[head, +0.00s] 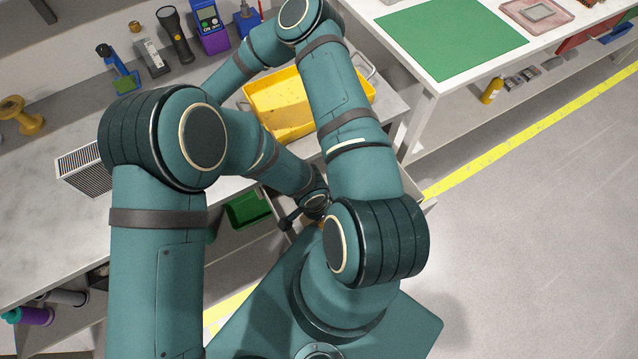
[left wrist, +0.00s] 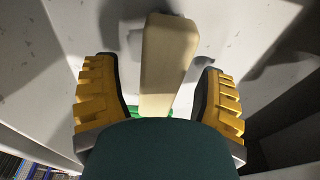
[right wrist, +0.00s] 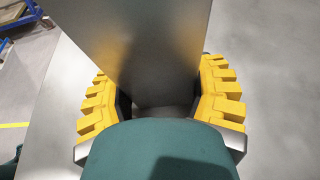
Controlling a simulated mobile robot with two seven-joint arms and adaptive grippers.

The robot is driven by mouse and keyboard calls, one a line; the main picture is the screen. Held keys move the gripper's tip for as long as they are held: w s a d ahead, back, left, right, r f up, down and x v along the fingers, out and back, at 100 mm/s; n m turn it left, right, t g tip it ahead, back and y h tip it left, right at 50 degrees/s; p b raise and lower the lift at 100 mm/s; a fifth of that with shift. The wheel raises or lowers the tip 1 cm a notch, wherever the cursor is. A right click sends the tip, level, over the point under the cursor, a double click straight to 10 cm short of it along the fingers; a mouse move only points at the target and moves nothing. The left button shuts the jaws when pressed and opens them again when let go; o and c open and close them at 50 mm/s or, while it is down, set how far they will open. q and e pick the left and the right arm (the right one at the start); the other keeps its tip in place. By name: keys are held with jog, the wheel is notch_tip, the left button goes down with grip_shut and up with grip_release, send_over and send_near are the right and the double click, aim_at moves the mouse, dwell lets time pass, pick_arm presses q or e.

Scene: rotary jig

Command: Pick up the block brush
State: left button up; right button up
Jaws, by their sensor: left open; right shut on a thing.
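A pale beige block (left wrist: 168,62), which looks like the block brush, lies between the yellow-padded fingers of my left gripper (left wrist: 158,66) in the left wrist view. Those fingers stand apart, with a gap on each side of the block. Its bristles cannot be made out; a bit of green shows at its near end. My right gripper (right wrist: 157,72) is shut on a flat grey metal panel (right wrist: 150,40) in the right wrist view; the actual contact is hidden. In the head view my arms cover most of the work area, and the brush cannot be made out.
A yellow tray (head: 350,92) stands on the bench behind my arms. A green bin (head: 245,210) sits below the bench top. A flashlight (head: 175,35) and other tools line the back. A slatted box (head: 84,168) stands at left. Open floor lies at right.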

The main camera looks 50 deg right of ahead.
pick_arm(q)
grip_shut()
dwell(0.4)
notch_tip(320, 180, up, 10)
jog(key=shift+r, duration=0.25)
dwell(0.3)
jog(key=c, duration=1)
grip_release()
jog(key=shift+c, duration=0.2)
grip_shut()
